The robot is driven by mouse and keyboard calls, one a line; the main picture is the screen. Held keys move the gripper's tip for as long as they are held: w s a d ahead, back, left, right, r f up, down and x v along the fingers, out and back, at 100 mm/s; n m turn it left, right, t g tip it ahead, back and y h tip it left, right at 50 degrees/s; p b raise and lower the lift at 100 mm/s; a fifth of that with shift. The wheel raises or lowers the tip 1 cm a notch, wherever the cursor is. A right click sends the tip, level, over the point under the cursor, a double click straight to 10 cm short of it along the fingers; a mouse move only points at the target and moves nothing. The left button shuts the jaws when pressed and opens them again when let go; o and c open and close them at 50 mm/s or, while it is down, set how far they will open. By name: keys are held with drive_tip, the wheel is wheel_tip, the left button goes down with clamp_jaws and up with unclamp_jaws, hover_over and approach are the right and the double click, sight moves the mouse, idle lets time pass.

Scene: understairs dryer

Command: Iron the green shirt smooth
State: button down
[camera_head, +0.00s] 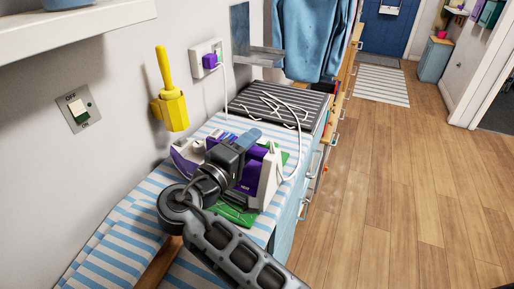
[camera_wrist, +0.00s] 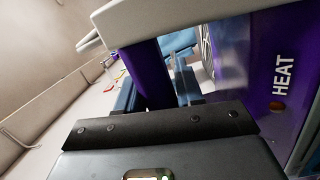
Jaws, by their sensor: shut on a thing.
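My gripper (camera_head: 248,140) is over the striped ironing surface (camera_head: 135,214) in the head view. It is shut on the handle of a white and purple iron (camera_head: 268,178). In the wrist view my gripper's blue fingers (camera_wrist: 157,88) sit on both sides of the iron's purple handle (camera_wrist: 150,70), beside a purple panel marked HEAT. The green shirt (camera_head: 236,214) lies on the striped surface, showing at the front and right of the iron. My arm and the iron hide most of it. I cannot tell whether the iron touches the shirt.
A white and purple piece (camera_head: 186,158) stands left of my gripper. A white cord runs to the purple plug (camera_head: 210,61) at the wall socket. A dark ribbed rack (camera_head: 280,105) lies behind. A yellow holder (camera_head: 171,108) is on the wall. The wooden floor (camera_head: 385,190) is clear.

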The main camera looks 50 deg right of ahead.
sight(275, 161)
drive_tip(key=shift+s+d+r+p, duration=0.1)
drive_tip(key=shift+s+d+p, duration=0.25)
drive_tip(key=shift+s, duration=0.4)
drive_tip(key=shift+s+d+r+p, duration=0.1)
drive_tip(key=shift+s+d+p, duration=0.1)
drive_tip(key=shift+s+p, duration=0.45)
drive_tip(key=shift+s+d+r+p, duration=0.1)
drive_tip(key=shift+s+d+p, duration=0.2)
drive_tip(key=shift+s, duration=0.6)
drive_tip(key=shift+f, duration=0.1)
drive_tip(key=shift+s, duration=0.15)
drive_tip(key=shift+s+d+f+p, duration=0.15)
drive_tip(key=shift+s+d, duration=0.1)
drive_tip(key=shift+s, duration=0.3)
drive_tip(key=shift+s+d+r+p, duration=0.1)
drive_tip(key=shift+s+d+p, duration=0.1)
drive_tip(key=shift+s, duration=0.35)
drive_tip(key=shift+s+a+f, duration=0.1)
drive_tip(key=shift+s+a, duration=0.2)
drive_tip(key=shift+a, duration=0.5)
drive_tip(key=shift+s+a+f, duration=0.15)
drive_tip(key=shift+s+a, duration=0.15)
drive_tip(key=shift+a, duration=0.5)
drive_tip(key=shift+s+a+f, duration=0.1)
drive_tip(key=shift+s+a, duration=0.2)
drive_tip(key=shift+a, duration=0.5)
